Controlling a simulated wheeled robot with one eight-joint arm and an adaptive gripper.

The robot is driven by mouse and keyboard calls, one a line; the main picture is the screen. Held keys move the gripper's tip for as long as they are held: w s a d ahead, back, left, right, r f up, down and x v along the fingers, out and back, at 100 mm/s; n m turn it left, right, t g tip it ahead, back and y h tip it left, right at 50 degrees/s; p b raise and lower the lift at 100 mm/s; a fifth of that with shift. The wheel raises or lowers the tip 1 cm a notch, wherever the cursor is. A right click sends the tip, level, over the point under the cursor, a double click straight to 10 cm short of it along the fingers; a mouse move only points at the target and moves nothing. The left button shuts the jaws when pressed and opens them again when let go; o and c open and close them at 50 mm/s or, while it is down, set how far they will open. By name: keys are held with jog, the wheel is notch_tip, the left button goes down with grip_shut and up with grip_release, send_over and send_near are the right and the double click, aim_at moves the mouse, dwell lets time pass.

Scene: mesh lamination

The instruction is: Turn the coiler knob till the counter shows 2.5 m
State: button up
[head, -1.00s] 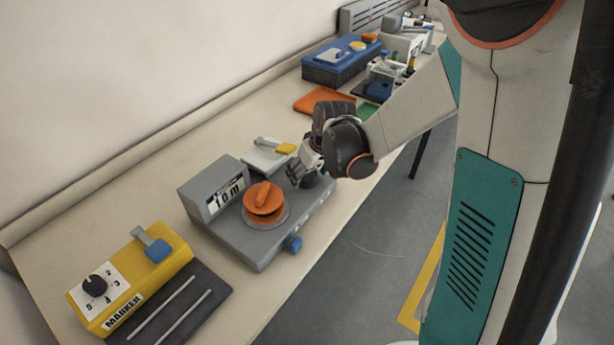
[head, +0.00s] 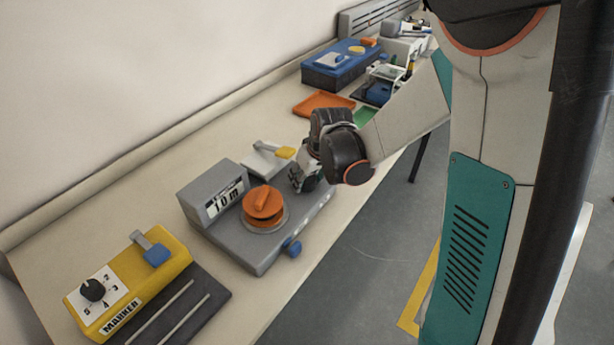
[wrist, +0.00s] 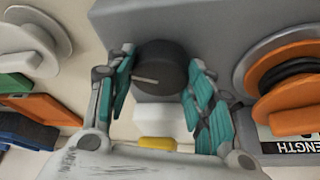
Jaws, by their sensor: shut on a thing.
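The grey coiler (head: 248,243) stands on the bench with an orange reel (head: 264,212) on top. Its counter (head: 228,200) appears to read 1.0 m. The black coiler knob (wrist: 162,66) with a white pointer line shows in the wrist view; the line points left and slightly up. My gripper (wrist: 162,88) is shut on this knob, with one teal finger on each side. In the head view my gripper (head: 306,178) is at the coiler's far right end and hides the knob.
A yellow marker box (head: 128,283) with a dial stands in front of the coiler. An orange tray (head: 322,104) and a blue box (head: 345,70) are farther back.

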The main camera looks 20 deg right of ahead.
jog(key=m+h, duration=0.1)
jog(key=m, duration=0.1)
jog(key=m+h, duration=0.1)
jog(key=m, duration=0.2)
jog(key=shift+a, duration=0.2)
jog(key=m+h, duration=0.1)
jog(key=m, duration=0.4)
jog(key=shift+w+g+h, duration=0.1)
jog(key=shift+g+h, duration=0.2)
jog(key=shift+h, duration=0.1)
jog(key=shift+a, duration=0.1)
jog(key=o, duration=1.1)
jog(key=shift+c, duration=0.2)
